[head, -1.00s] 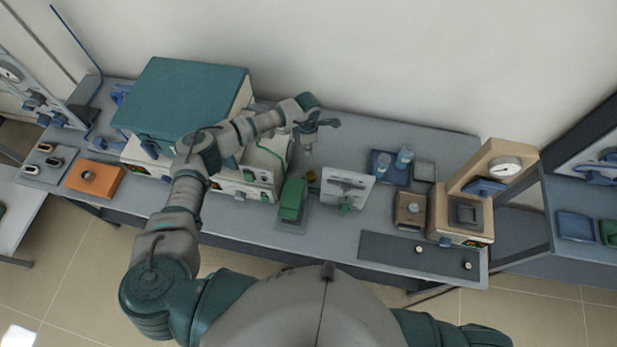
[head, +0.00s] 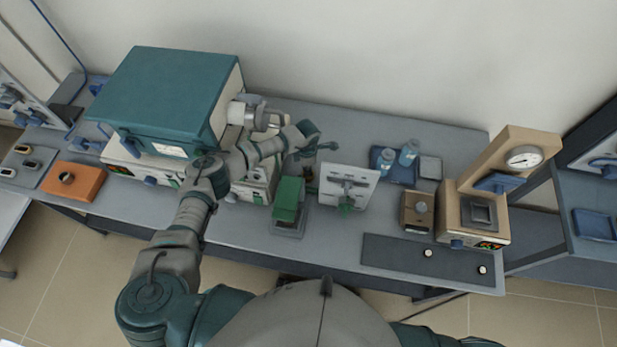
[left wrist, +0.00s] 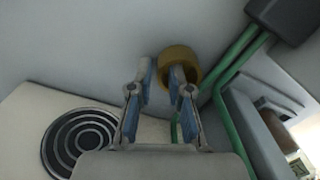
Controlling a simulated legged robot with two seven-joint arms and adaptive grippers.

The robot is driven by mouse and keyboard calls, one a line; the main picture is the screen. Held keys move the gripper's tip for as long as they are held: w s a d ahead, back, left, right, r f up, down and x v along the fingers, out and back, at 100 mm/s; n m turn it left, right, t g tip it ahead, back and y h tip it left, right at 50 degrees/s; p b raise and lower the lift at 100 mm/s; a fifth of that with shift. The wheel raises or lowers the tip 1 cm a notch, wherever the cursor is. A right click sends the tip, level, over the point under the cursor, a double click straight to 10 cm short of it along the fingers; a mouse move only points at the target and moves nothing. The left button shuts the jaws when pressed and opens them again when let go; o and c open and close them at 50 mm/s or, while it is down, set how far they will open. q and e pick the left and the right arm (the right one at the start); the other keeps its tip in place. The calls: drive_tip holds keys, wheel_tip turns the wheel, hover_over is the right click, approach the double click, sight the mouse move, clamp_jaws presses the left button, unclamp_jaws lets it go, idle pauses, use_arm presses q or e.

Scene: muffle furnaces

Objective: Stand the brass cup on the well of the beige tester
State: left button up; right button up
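The brass cup (left wrist: 188,60) shows in the left wrist view as a yellow ring, just past my left gripper (left wrist: 163,75). The gripper's two blue-padded fingers are apart; the right finger overlaps the cup's left side, and I cannot tell whether it touches. In the head view my left gripper (head: 312,146) is over the back middle of the bench, where the cup is mostly hidden. The beige tester (head: 524,143) stands at the right end of the bench, with a round gauge and a dark square well (head: 480,211) on its base. My right gripper is out of view.
A white upright panel (head: 348,188) and green device (head: 288,196) stand close in front of my left gripper. A teal furnace (head: 170,90) is to its left. Blue bottles (head: 408,152) and a small brown box (head: 416,210) lie between the panel and the tester.

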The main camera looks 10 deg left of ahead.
use_arm(q)
drive_tip(key=shift+r, duration=0.1)
drive_tip(key=shift+c, duration=1.4)
clamp_jaws()
drive_tip(key=shift+d, duration=0.1)
